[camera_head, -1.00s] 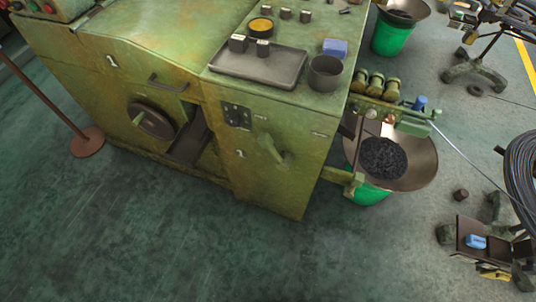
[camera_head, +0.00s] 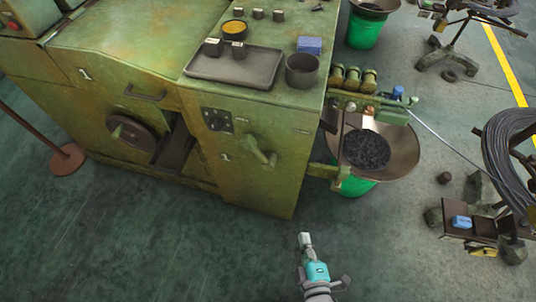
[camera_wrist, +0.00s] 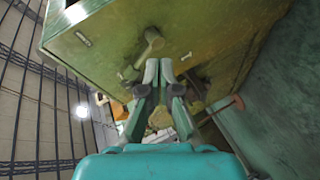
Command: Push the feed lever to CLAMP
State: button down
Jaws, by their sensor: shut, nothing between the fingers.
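The feed lever, a green knobbed lever (camera_head: 260,152), sticks out from the front of the green machine (camera_head: 265,185), right of a dark switch panel. Its markings are too small to read, so I cannot tell its set position. My gripper (camera_head: 305,238) is shut and empty, in front of the machine and apart from the lever. In the wrist view the fingertips (camera_wrist: 159,70) point toward the machine front. The lever (camera_wrist: 152,42) shows just beyond and slightly left of them, with a visible gap in the head view.
A handwheel (camera_head: 130,132) and an open slot lie left on the machine front. A tray (camera_head: 235,68) and a dark cup (camera_head: 302,70) stand on top. A pan of dark pieces (camera_head: 400,150) is at right. The floor in front is clear.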

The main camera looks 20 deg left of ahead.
jog(key=w+a+r+n, duration=0.1)
jog(key=w+a+n, duration=0.4)
jog(key=a, duration=0.5)
jog(key=w+a+r+n+y, duration=0.1)
jog(key=w+a+n, duration=0.4)
jog(key=a, duration=0.6)
jog(key=shift+w+a+r+n+y, duration=0.15)
jog(key=shift+w+r+n+y, duration=0.25)
jog(key=shift+w, duration=0.5)
jog(key=shift+w, duration=0.1)
jog(key=w, duration=0.9)
jog(key=shift+a+f, duration=0.2)
jog(key=shift+a, duration=0.25)
